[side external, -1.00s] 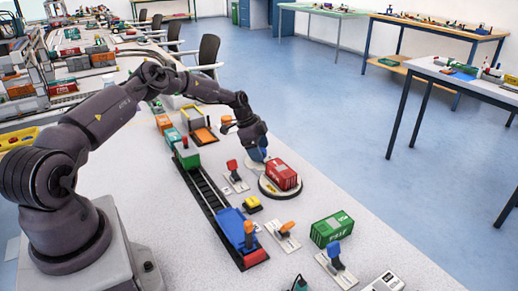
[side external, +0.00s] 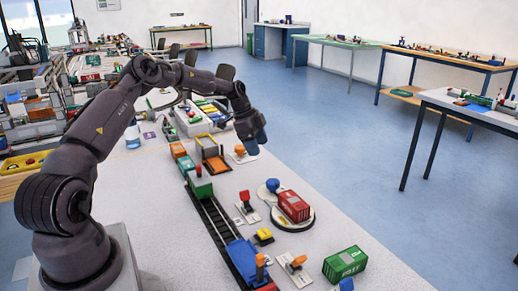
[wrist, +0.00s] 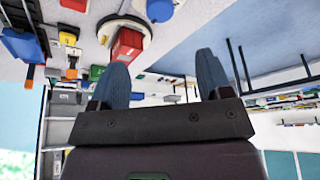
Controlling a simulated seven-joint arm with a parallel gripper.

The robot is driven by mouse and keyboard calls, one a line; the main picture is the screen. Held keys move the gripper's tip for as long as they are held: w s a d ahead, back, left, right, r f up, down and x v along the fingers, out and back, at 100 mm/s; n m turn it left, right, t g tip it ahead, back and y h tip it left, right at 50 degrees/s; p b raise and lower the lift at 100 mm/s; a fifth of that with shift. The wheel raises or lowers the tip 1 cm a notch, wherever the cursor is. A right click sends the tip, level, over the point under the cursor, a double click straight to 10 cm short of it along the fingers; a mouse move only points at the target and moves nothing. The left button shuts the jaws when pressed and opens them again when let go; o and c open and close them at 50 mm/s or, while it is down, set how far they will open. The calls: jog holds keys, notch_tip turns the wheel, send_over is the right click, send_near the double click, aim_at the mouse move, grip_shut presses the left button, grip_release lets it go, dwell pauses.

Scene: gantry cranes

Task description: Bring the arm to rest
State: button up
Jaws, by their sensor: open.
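My gripper (side external: 252,142) is raised above the far part of the bench, apart from everything below it. In the wrist view its two blue fingers are spread (wrist: 163,80), with nothing between them. A red container (side external: 293,206) sits on a round white turntable (side external: 299,227). A blue knob (side external: 272,185) stands at the turntable's rim. The red container (wrist: 127,43) and blue knob (wrist: 160,10) also show beyond the fingers in the wrist view.
A dark rail track (side external: 222,226) runs along the bench with a green block (side external: 199,184) and a blue wagon (side external: 244,256). A green container (side external: 345,263) lies at the front right. An orange-and-yellow gantry (side external: 211,150) and a parts tray (side external: 193,122) stand farther back.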

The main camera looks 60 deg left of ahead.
dwell(0.4)
jog(key=s+d+r+n+t+y, duration=0.1)
jog(key=s+d+r+n, duration=0.2)
jog(key=s+d+r, duration=0.3)
jog(key=s+d+r+n+y, duration=0.1)
jog(key=s+d+r+n, duration=0.2)
jog(key=s+d+r, duration=0.4)
jog(key=s+d+r+n+t+y, duration=0.1)
jog(key=s+d+r+n, duration=0.2)
jog(key=s+d+r, duration=0.4)
jog(key=s+d, duration=0.8)
jog(key=shift+d+r+t, duration=0.15)
jog(key=shift+d+t, duration=0.15)
jog(key=shift+d, duration=0.1)
jog(key=shift+s, duration=0.1)
